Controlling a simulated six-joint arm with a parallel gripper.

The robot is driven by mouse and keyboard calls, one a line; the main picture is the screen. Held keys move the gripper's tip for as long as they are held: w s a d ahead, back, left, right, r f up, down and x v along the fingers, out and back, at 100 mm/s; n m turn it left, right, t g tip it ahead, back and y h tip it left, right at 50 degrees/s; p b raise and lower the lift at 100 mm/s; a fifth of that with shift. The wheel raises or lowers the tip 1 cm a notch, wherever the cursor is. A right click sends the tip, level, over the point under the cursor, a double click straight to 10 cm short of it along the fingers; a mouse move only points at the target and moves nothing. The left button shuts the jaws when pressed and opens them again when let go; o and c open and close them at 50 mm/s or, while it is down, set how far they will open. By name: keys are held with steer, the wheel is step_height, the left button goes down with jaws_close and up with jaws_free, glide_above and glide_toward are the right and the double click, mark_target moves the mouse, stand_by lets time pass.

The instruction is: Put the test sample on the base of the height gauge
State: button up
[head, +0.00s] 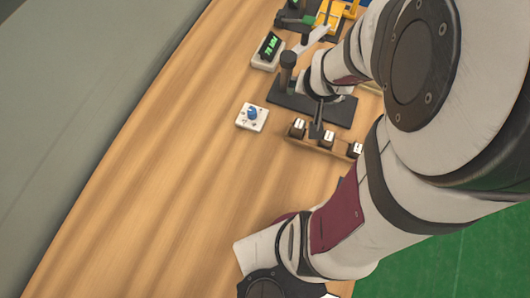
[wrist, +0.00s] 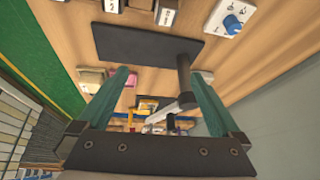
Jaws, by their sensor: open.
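The height gauge appears to be the black base plate (head: 285,100) with a dark upright post (head: 288,70) at its far left; the plate also shows in the wrist view (wrist: 145,43). The visible plate surface looks bare. My gripper (wrist: 160,73) is open and empty, with its green fingers spread, aimed at the plate from above. In the head view my arm hides part of the plate. I cannot tell for sure which thing is the test sample; several dark blocks with white labels (head: 328,138) stand in a row on a wooden strip in front of the plate.
A white box with a blue knob (head: 252,117) sits left of the plate. A device with a green display (head: 268,49) and a yellow object (head: 336,14) stand behind. Small pink and tan blocks (wrist: 91,79) lie beyond the plate. The table's left part is clear.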

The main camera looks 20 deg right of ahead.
steer(key=s+a+r+n+g+y, duration=0.1)
steer(key=s+a+r+g+y, duration=0.1)
steer(key=s+a, duration=0.5)
steer(key=s+a+r+n+g+y, duration=0.1)
steer(key=s+a+r+g+y, duration=0.1)
steer(key=s+a+r, duration=0.3)
steer(key=s+a+g, duration=0.1)
steer(key=s+a, duration=0.2)
steer(key=a, duration=0.3)
steer(key=shift+a+r, duration=0.2)
steer(key=shift+r, duration=0.05)
